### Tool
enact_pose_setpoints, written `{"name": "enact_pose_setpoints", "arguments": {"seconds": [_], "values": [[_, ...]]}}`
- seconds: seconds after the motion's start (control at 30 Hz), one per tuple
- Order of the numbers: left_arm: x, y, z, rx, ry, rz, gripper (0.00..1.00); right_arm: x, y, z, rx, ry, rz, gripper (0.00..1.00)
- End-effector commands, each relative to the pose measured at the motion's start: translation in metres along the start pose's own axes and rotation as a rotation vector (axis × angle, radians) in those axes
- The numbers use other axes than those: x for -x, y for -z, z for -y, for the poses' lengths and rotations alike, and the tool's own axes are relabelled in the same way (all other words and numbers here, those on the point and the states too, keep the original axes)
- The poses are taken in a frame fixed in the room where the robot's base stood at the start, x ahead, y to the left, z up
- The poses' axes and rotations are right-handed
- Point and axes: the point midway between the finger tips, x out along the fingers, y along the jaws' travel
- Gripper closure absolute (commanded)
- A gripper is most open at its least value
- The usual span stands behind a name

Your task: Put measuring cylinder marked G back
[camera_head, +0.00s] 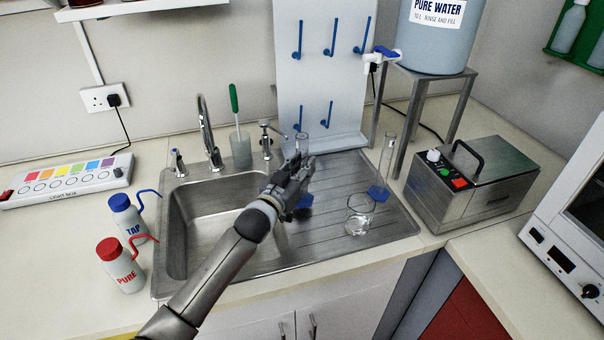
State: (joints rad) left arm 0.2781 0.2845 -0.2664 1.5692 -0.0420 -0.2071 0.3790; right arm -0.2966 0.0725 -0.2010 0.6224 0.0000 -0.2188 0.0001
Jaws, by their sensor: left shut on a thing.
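My left gripper (302,166) is shut on a clear measuring cylinder (302,140) over the left part of the steel draining board (335,250). The cylinder's rim shows above the fingers and its blue foot (304,202) below them; the gripper hides its middle. I cannot tell whether the foot touches the board. A second clear measuring cylinder (388,155) with a blue foot stands upright at the board's right back. No letter G can be read on either cylinder. A white drying rack (318,85) with blue pegs stands behind the board. My right gripper is not in view.
A glass beaker (360,215) is on the draining board, right of my gripper. The sink (205,220) and its tap (209,135) are to the left. A stand (445,85) with a water tank (432,40) and a steel bath (470,185) are at the right.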

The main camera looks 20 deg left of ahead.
Motion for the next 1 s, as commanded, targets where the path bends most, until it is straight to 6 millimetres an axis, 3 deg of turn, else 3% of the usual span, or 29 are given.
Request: {"name": "enact_pose_setpoints", "arguments": {"seconds": [0.2, 0.6, 0.63, 0.7, 0.77, 1.0], "values": [[0.001, -0.023, -0.001, 0.003, 0.000, 0.002, 1.00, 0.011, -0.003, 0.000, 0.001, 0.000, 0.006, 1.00], [0.001, -0.030, -0.001, 0.001, 0.000, 0.002, 1.00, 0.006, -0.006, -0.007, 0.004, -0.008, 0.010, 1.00], [0.001, -0.029, -0.001, 0.001, 0.000, 0.003, 0.71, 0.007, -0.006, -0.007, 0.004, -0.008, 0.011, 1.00], [0.001, -0.029, -0.001, 0.001, 0.000, 0.003, 0.62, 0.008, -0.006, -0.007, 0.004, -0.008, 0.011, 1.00], [0.001, -0.029, -0.001, 0.001, 0.000, 0.003, 0.54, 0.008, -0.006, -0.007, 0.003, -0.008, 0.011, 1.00], [0.001, -0.029, -0.001, 0.001, 0.000, 0.003, 0.53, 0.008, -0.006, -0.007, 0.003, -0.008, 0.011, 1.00]]}}
